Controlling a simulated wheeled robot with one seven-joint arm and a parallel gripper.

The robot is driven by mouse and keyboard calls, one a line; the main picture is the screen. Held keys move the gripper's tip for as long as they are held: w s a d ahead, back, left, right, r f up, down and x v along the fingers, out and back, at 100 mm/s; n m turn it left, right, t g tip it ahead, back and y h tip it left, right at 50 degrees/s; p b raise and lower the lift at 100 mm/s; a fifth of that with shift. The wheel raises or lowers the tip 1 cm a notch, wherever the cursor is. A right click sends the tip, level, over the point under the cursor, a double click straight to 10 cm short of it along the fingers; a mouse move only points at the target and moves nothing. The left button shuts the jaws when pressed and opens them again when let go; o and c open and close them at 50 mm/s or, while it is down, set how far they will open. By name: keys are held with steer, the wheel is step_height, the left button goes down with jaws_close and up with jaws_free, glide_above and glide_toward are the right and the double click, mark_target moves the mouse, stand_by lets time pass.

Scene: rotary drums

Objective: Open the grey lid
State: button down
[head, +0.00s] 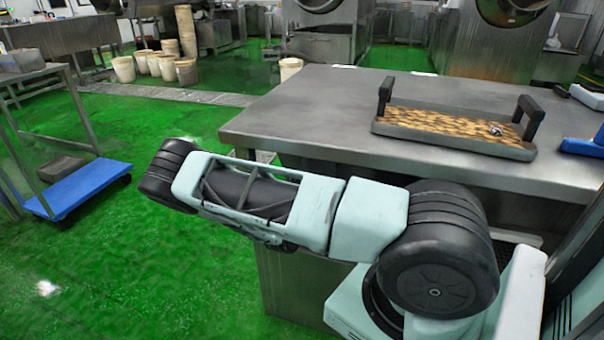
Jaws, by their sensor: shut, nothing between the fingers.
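I cannot make out a grey lid for certain in the head view. Two steel rotary drums show at the back, one at the top centre (325,30) and a larger one at the top right (510,45). Both are cut off by the top edge. My arm reaches across the front from the lower right to the left, and my gripper is out of view.
A steel table (300,110) stands close behind my arm. On it lies a tray (455,145) with black upright handles and a brown patterned base. A blue trolley (80,190) stands at left. Several pale buckets (124,69) stand far back. Green floor (120,270) is open at lower left.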

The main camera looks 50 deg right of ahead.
mark_target(310, 169)
steer(key=d+r+y+p, duration=0.1)
steer(key=p, duration=0.3)
steer(key=w+d+r+g+y+p, duration=0.1)
steer(key=d+r+p, duration=0.1)
steer(key=p, duration=0.3)
steer(key=shift+w+d+r+y, duration=0.15)
steer(key=shift+w+y, duration=0.05)
steer(key=shift+y, duration=0.2)
steer(key=p, duration=0.1)
steer(key=d, duration=0.1)
steer(key=d+y+p, duration=0.1)
steer(key=shift+w+r+g+p, duration=0.25)
steer(key=shift+w+g+p, duration=0.05)
steer(key=shift+w+p, duration=0.05)
steer(key=shift+w+d, duration=0.35)
steer(key=shift+d, duration=0.3)
